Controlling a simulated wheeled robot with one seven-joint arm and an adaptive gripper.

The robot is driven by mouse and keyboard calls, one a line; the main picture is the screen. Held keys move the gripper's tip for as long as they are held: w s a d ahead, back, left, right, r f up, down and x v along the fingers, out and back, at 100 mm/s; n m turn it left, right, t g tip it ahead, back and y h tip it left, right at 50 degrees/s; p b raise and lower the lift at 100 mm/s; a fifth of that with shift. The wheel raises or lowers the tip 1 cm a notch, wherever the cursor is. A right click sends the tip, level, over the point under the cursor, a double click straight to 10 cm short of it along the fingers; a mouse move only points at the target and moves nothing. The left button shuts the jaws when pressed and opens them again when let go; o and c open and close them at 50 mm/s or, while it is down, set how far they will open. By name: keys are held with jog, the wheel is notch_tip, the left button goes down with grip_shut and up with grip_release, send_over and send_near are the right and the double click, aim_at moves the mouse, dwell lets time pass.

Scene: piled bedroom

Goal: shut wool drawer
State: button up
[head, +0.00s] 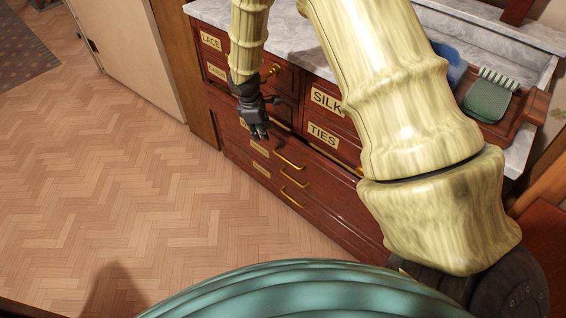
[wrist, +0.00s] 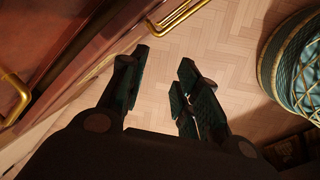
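The red-brown dresser (head: 335,205) shows at the centre of the head view, its drawers marked by cream labels. I can read LACE, SILK and TIES; no label legibly reads WOOL, so I cannot tell for certain which is the wool drawer. The upper long drawer (head: 319,165), with a brass handle (head: 288,158), has a dark line along its top and seems to stand slightly out. My gripper (head: 259,135) hangs in front of the dresser, near that drawer's left part. In the wrist view, my gripper (wrist: 161,71) has its fingers apart, with only floor between them.
Brass handles also show in the wrist view (wrist: 14,97). Herringbone floor (head: 110,150) lies clear to the left. A pale cabinet door (head: 130,55) stands at the upper left.

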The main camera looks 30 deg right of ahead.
aim_at(283, 159)
jog(key=s+d+f+m+b, duration=0.2)
jog(key=s+d+m+b, duration=0.25)
jog(key=m+b, duration=0.25)
jog(key=f, duration=0.3)
jog(key=f+b, duration=0.1)
jog(key=f, duration=0.2)
jog(key=d+f, duration=0.1)
jog(key=f, duration=0.3)
jog(key=shift+s+d+b, duration=0.1)
jog(key=shift+b, duration=0.3)
grip_shut()
